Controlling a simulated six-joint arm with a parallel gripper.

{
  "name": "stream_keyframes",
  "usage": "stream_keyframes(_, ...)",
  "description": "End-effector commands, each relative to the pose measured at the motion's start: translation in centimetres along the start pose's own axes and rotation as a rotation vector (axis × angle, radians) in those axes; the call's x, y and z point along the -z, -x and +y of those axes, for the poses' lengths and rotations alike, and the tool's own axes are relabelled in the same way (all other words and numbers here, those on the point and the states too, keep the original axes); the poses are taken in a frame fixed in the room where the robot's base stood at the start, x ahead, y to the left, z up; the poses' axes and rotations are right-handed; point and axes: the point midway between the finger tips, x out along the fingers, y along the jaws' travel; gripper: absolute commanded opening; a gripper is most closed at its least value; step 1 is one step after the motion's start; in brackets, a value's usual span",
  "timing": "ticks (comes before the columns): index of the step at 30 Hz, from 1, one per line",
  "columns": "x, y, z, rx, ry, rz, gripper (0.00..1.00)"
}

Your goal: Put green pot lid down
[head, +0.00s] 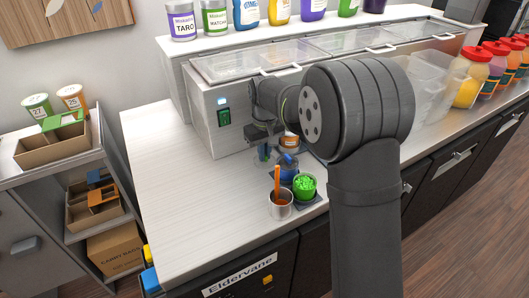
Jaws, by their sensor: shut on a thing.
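My gripper (264,148) hangs beside the white counter unit, behind and left of the small pots. It is shut on a small greenish thing, most likely the green pot lid; its shape is too small and partly hidden to make out. The green pot (305,188) stands open near the counter's front edge, filled with bright green pieces. My gripper is apart from this pot. Much of the counter to the right is hidden behind my arm.
A metal cup (281,207) with an orange-brown handle stands left of the green pot. A blue pot (289,172) and an orange-topped pot (289,140) stand behind. The counter (170,150) is clear to the left. Clear containers (430,85) stand right of my arm.

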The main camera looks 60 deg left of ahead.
Motion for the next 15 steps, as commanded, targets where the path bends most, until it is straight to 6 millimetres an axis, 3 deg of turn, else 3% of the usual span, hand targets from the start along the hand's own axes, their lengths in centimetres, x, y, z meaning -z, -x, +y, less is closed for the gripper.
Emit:
stream_keyframes(10, -0.02, -0.39, 0.00, 0.000, 0.000, 0.000, 0.00)
stream_keyframes(12, -0.01, -0.38, 0.00, 0.000, 0.000, 0.000, 0.17)
stream_keyframes(14, -0.01, -0.37, 0.00, 0.000, 0.000, 0.000, 0.29)
stream_keyframes(15, -0.01, -0.37, 0.00, 0.000, 0.000, 0.000, 0.29)
